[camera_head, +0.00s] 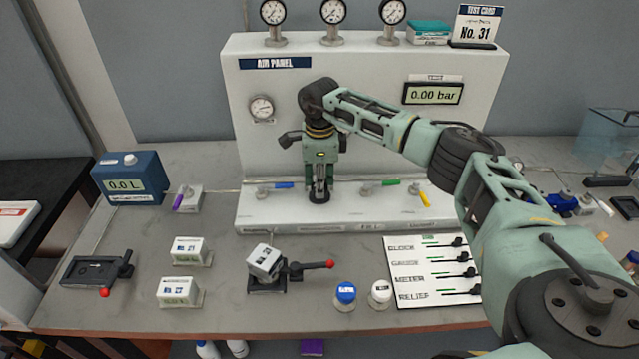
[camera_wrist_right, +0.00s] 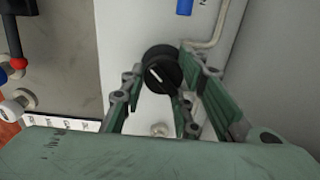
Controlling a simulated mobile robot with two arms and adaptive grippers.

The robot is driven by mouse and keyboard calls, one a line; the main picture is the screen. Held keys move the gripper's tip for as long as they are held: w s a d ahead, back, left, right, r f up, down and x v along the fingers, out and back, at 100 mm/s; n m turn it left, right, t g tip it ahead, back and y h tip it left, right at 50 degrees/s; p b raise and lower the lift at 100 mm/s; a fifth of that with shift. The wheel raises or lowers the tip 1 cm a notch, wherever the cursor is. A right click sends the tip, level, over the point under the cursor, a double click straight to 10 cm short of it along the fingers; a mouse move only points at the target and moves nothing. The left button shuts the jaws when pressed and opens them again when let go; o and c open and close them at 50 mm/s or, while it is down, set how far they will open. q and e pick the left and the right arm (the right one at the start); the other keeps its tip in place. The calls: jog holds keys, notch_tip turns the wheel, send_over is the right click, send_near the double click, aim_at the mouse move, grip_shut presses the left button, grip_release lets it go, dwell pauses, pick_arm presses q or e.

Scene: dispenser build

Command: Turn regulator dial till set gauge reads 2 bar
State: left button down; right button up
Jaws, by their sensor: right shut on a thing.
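The regulator dial (camera_head: 319,198) is a round black knob low on the white air panel (camera_head: 420,140). It also shows in the right wrist view (camera_wrist_right: 158,72) with a white pointer line set at a slant. My right gripper (camera_head: 319,186) points down at the dial and is shut on it, a finger on each side. The panel's digital display (camera_head: 433,94) reads 0.00 bar. My left gripper is not in view.
Blue (camera_head: 284,185), green (camera_head: 391,183) and yellow (camera_head: 425,199) valve handles flank the dial. Several gauges (camera_head: 333,12) and a test card (camera_head: 477,25) stand on the panel top. A red-tipped lever (camera_head: 318,266), small boxes and a label board (camera_head: 420,255) lie in front.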

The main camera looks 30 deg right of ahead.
jog(key=shift+s+a+f, duration=0.1)
jog(key=shift+s, duration=0.05)
jog(key=shift+c, duration=1.3)
jog(key=shift+f, duration=0.1)
